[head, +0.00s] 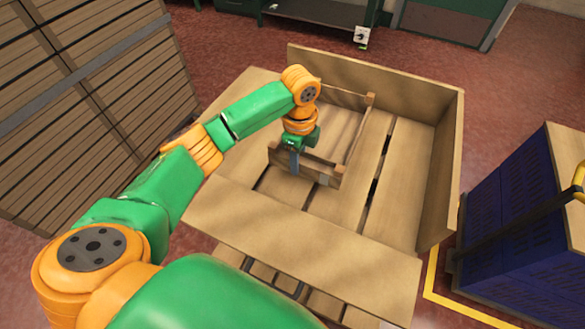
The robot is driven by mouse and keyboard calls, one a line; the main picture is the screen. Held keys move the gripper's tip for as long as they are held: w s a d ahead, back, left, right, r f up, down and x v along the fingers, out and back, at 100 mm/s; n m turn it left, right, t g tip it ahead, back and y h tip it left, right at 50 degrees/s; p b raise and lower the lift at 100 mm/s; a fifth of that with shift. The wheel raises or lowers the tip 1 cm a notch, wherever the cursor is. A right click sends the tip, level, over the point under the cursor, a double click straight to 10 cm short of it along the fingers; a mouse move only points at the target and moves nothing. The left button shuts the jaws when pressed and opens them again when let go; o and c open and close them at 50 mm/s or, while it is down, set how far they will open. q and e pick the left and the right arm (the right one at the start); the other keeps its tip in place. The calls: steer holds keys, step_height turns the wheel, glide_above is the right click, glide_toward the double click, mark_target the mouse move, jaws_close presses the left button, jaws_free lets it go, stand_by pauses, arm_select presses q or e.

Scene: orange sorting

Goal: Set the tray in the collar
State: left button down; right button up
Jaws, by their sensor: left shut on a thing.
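The wooden tray (322,174) is a shallow slatted crate with low sides and corner posts. It is inside the wooden collar (441,165), towards its left and middle part. The collar is a rectangle of plain boards around a slatted floor (398,165). My left gripper (294,164) points down and is shut on the tray's near side wall. My arm hides part of the tray's left side and of the collar's left and far walls. Whether the tray's underside touches the slats I cannot tell. My right gripper is not in view.
Stacked wooden slatted crates (95,90) stand at the left. Blue crates (515,225) with a dark handle bar stand at the right, close to the collar. A dark metal bench (320,12) is at the back. Slats inside the collar right of the tray are bare.

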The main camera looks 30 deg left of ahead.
arm_select(q)
steer(key=a+f, duration=0.2)
steer(key=f, duration=0.1)
steer(key=shift+w+a+b, duration=0.15)
steer(key=shift+w+b, duration=0.15)
steer(key=shift+w, duration=0.1)
steer(key=f, duration=0.1)
steer(key=f+b, duration=0.1)
steer(key=f, duration=0.1)
steer(key=shift+a+f, duration=0.2)
steer(key=shift+f, duration=0.05)
steer(key=shift+w+r, duration=0.1)
steer(key=c, duration=0.6)
jaws_free()
steer(key=shift+c, duration=0.2)
step_height(320, 180, up, 12)
steer(key=p, duration=0.2)
steer(key=shift+d+p, duration=0.1)
steer(key=shift+p, duration=0.3)
